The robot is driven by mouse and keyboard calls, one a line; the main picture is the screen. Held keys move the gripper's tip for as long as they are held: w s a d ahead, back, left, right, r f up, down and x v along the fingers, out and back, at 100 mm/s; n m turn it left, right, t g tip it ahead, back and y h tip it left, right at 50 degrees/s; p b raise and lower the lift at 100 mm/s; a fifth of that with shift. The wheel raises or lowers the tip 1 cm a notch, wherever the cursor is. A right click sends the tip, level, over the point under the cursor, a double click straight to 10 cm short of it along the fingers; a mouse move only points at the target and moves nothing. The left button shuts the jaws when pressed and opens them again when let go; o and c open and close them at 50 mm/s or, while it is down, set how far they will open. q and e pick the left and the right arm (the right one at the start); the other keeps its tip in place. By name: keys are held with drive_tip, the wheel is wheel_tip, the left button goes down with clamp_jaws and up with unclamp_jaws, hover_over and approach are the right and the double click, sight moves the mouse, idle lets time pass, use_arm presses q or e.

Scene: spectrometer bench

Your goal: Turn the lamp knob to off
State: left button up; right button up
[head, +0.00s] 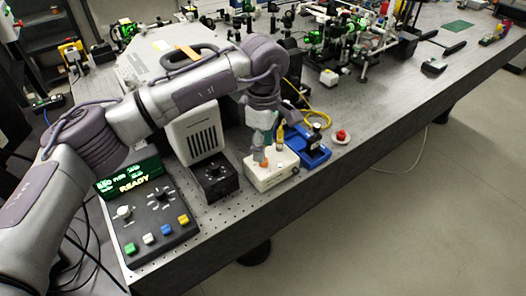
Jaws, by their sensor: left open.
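A black box with a round dark knob (215,171) on top stands in front of a white vented housing (198,138). I cannot read any marking that names the lamp knob or shows its setting. A console with a lit READY display (133,181) also has knobs, including a white one (124,212). My left gripper (267,150) points down over a small white box (266,180), to the right of the black box and apart from its knob. The gripper is open; its fingers hide part of the white box's top. My right gripper is not in view.
A blue tray (314,155) with small items and a red round object (341,135) stand right of the white box. Optics (345,38) crowd the back of the bench (400,105). The bench's front edge runs close by the console and boxes.

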use_arm(q)
wheel_tip(320, 180, down, 2)
drive_tip(key=shift+f, duration=0.2)
drive_tip(key=shift+d+f, duration=0.1)
drive_tip(key=shift+f, duration=0.6)
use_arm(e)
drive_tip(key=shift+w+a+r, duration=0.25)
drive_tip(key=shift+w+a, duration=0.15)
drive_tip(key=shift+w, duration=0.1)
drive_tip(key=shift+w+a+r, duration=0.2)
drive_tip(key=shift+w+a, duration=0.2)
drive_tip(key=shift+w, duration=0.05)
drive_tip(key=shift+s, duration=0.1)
use_arm(q)
drive_tip(key=shift+c, duration=0.7)
clamp_jaws()
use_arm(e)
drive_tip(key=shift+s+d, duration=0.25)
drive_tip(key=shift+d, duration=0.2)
